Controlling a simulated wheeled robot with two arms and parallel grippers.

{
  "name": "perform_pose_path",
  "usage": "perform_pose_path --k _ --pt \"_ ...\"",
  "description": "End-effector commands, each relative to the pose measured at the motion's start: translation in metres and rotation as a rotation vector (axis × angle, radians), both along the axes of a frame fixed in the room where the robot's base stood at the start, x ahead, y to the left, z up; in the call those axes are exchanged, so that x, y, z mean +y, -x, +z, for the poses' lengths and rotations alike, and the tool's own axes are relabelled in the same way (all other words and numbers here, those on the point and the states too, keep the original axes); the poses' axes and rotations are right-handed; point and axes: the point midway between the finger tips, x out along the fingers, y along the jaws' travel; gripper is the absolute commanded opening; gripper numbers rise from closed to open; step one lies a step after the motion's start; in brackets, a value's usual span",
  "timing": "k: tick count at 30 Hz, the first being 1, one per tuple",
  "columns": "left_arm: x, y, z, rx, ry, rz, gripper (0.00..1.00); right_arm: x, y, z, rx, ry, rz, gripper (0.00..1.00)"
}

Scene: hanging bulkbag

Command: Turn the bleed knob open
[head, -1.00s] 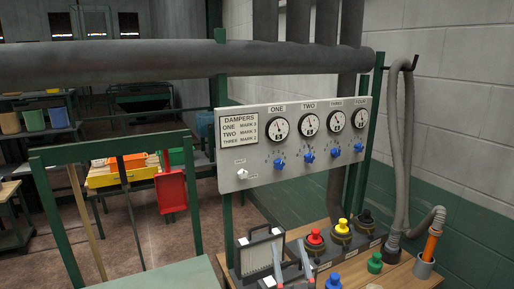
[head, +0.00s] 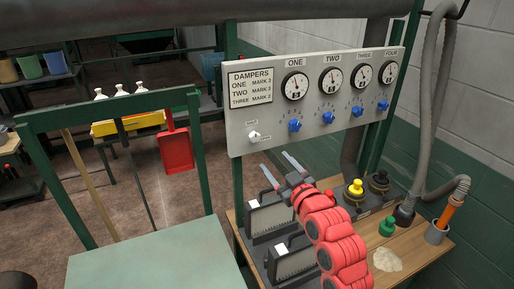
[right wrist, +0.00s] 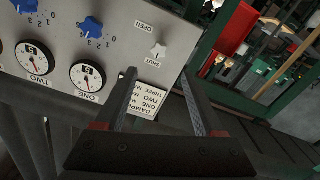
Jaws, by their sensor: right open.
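The bleed knob (head: 254,135) is a small white knob at the lower left of the grey gauge panel (head: 240,112). In the right wrist view the knob (right wrist: 158,50) lies beyond the fingertips, roughly midway between them. Labels OPEN and SHUT stand by it, and its narrow end seems to point toward SHUT. My right gripper (head: 274,160) is open and empty, below and slightly right of the knob, with its fingers pointing up at the panel. It is apart from the knob. My left gripper is not in view.
Blue damper knobs (head: 295,125) sit under the gauges, right of the bleed knob. Below, a wooden bench (head: 418,246) carries dark cases, a yellow knob (head: 354,188) and a green one (head: 387,226). A green frame (head: 196,165) stands at left.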

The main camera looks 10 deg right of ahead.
Motion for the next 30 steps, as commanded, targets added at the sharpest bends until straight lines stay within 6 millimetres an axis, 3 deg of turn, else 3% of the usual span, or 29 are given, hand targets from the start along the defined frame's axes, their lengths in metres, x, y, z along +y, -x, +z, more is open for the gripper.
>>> perform_pose_path --k 1,3,18,24,30 --pt "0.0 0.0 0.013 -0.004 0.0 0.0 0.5 0.003 -0.011 0.007 0.004 -0.001 0.003 0.71" --pt "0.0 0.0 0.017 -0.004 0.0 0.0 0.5 0.006 -0.025 0.007 0.004 -0.001 0.003 0.71" --pt "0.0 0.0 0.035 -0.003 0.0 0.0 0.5 0.022 -0.113 0.005 0.001 -0.001 0.001 0.71" --pt "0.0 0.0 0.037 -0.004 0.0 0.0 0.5 0.025 -0.129 0.004 0.0 -0.002 -0.001 0.71" --pt "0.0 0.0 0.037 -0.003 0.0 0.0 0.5 0.026 -0.132 0.004 0.0 -0.001 -0.001 0.71"
